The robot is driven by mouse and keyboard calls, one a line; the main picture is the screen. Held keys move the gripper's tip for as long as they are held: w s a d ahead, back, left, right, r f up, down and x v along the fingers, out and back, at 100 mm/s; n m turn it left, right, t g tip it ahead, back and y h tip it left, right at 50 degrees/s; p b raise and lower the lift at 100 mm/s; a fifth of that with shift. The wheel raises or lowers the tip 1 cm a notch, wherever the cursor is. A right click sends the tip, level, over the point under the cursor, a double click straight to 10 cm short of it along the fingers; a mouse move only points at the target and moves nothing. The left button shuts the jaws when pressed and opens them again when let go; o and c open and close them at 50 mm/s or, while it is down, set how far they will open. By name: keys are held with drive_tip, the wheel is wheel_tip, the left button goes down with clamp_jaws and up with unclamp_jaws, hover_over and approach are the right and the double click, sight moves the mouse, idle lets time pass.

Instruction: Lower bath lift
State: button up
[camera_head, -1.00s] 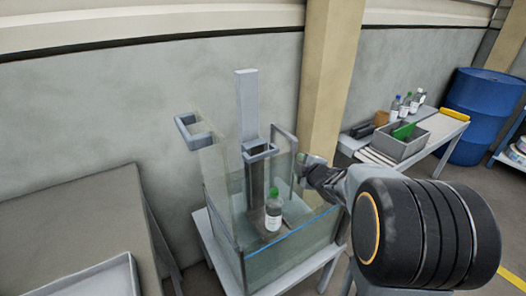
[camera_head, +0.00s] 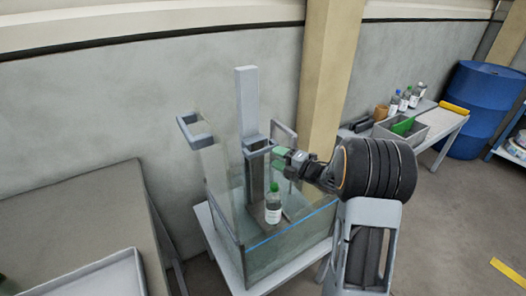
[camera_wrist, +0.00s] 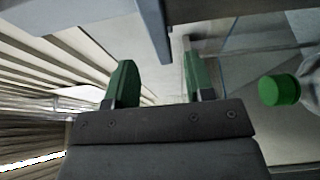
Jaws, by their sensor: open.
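The bath is a clear glass tank (camera_head: 285,262) with a blue line across its front. The lift has an upright grey column (camera_head: 246,95) and a square grey loop handle (camera_head: 258,147). A clear bottle (camera_head: 273,208) with a green cap and white label stands upright inside the tank, on what looks like the lift's platform. My gripper (camera_head: 283,161), with green fingertips, is open and empty, just right of the handle. In the wrist view my open fingers (camera_wrist: 160,77) point toward a grey bar (camera_wrist: 154,25), probably the handle. The bottle (camera_wrist: 285,90) shows at the right there.
Two more grey loop brackets stand at the tank's top, left (camera_head: 195,130) and right (camera_head: 284,133). A side table with a grey bin (camera_head: 405,135) and bottles is at the right, before a blue drum (camera_head: 480,105). A table with a tray (camera_head: 85,280) is at the left.

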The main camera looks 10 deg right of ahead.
sight(265, 152)
drive_tip(key=x, duration=0.6)
drive_tip(key=shift+w+a, duration=0.2)
drive_tip(key=shift+w, duration=0.05)
drive_tip(key=shift+c, duration=0.4)
clamp_jaws()
